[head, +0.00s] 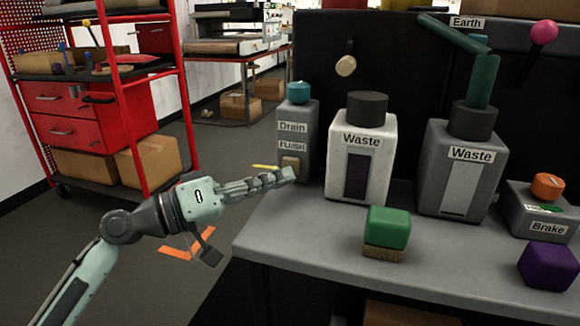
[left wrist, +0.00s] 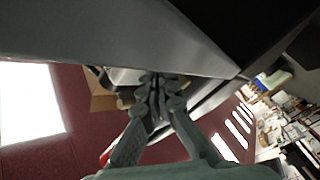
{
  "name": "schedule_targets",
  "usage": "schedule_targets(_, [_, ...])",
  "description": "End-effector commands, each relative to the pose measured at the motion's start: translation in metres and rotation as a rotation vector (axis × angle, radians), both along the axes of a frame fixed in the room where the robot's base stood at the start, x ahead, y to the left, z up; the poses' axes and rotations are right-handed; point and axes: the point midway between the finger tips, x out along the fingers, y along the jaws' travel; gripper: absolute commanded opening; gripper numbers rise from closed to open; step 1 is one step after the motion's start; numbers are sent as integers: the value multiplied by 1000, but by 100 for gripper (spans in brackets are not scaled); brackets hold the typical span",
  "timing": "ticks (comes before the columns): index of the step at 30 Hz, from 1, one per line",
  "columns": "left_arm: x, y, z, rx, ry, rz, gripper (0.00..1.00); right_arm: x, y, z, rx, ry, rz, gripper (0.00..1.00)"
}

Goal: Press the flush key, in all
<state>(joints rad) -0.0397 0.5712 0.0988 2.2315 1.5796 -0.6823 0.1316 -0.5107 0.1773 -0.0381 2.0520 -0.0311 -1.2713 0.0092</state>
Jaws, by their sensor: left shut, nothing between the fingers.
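The flush key (head: 290,162) is a small beige block on the front of the narrow grey Drain box (head: 304,120), below the FLUSH label (head: 292,147). The box stands at the left end of the bench and has a teal knob (head: 298,92) on top. My left gripper (head: 288,175) is shut and empty, its tips at the lower part of the key. I cannot tell whether they touch it. In the left wrist view the shut fingers (left wrist: 158,82) point at a grey surface; the key is not clearly visible there. My right gripper is not in view.
On the grey bench (head: 320,235) stand a white Waste container (head: 376,165), a grey Waste container (head: 436,150), a green block (head: 388,226), a purple block (head: 548,266) and a Brake box (head: 520,215). A red shelf (head: 180,70) stands left. Floor left of the bench is mostly open.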

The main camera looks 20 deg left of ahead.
Motion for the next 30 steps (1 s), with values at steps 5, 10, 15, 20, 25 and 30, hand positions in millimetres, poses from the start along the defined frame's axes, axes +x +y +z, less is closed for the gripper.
schedule_targets(5, [0,0,0,0,0,0,0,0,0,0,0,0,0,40])
schedule_targets(10, [0,0,0,0,0,0,0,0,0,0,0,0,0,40])
schedule_targets(15, [2,0,0,0,0,0,0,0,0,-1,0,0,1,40])
schedule_targets(20, [7,0,0,0,-1,1,0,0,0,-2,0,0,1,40])
schedule_targets(25, [9,0,0,0,0,0,0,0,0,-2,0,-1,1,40])
schedule_targets(30, [9,0,0,0,0,0,0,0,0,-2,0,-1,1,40])
